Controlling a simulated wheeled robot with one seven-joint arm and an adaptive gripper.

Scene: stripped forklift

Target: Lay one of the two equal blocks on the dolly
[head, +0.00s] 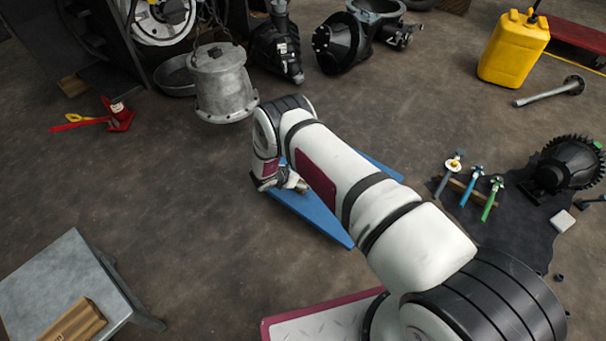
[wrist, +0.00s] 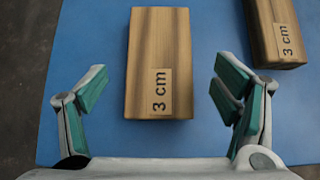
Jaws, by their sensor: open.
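Two wooden blocks marked "3 cm" lie on a blue panel (wrist: 80,30) in the wrist view: one block (wrist: 158,50) in the middle, another (wrist: 268,30) at the upper right, cut off by the frame. My gripper (wrist: 162,88) is open and empty. Its fingers appear on either side of the middle block, with gaps on both sides; I cannot tell their height over it. In the head view my gripper (head: 284,183) is over the blue panel (head: 318,218), and my arm hides much of it. A red low platform (head: 577,38) at the top right may be the dolly.
A grey metal table (head: 50,275) with a wooden block (head: 72,322) stands at the lower left. A red jack (head: 118,115) is at the left, a yellow can (head: 514,48) at the upper right. Tools lie on a dark mat (head: 515,230).

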